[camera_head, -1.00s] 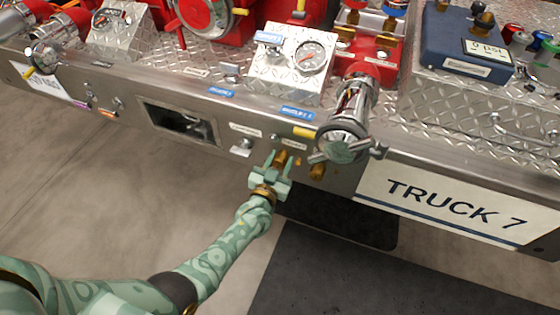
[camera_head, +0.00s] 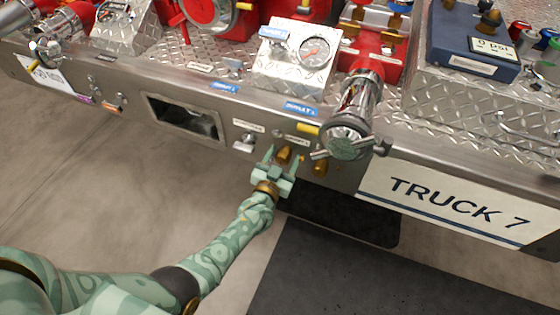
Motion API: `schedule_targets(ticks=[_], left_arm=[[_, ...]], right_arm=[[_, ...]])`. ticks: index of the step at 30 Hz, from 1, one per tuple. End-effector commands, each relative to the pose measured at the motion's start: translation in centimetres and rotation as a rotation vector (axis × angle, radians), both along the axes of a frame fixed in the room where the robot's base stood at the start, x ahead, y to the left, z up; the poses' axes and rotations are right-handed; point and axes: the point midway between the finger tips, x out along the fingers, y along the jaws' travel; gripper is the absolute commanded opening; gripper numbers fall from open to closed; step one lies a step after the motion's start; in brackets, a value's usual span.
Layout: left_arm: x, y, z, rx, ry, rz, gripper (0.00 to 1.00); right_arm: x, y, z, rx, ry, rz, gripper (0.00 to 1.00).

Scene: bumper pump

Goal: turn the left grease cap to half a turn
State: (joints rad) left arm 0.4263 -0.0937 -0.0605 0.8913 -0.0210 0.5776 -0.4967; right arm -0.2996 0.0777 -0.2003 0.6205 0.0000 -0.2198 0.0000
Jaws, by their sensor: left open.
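The left grease cap (camera_head: 284,154) is a small brass knob on the bumper's metal front face, below the gauge box. A second brass cap (camera_head: 320,168) sits to its right, under the large chrome outlet. My left gripper (camera_head: 282,157) is open, coming up from below, its two pale green fingers pointing at the bumper. In the picture one finger is on each side of the left cap. I cannot tell whether either finger touches it. My right gripper is not in view.
The chrome outlet (camera_head: 347,140) with its handles juts out just above and right of the caps. A recessed opening (camera_head: 186,118) lies to the left. A TRUCK 7 plate (camera_head: 455,200) hangs to the right. Open floor (camera_head: 110,190) lies below left.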

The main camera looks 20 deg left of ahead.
Motion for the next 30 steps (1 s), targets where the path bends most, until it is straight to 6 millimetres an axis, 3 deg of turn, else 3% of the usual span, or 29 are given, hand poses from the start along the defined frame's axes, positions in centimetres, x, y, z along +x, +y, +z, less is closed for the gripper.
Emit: schedule_targets(ticks=[5, 19, 24, 30], left_arm=[[-1.9, 0.1, 0.4, 0.002, -0.001, 0.000, 0.60], [-13.8, 0.2, 0.3, 0.000, 0.002, -0.001, 0.60], [-15.8, 0.2, 0.1, 0.001, 0.001, -0.001, 0.60], [-16.3, 0.2, 0.0, 0.001, 0.002, -0.001, 0.60]], right_arm=[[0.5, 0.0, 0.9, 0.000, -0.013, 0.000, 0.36], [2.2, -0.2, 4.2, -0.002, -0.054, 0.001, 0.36], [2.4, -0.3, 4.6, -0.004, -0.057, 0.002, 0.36], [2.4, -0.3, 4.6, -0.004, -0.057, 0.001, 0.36]])
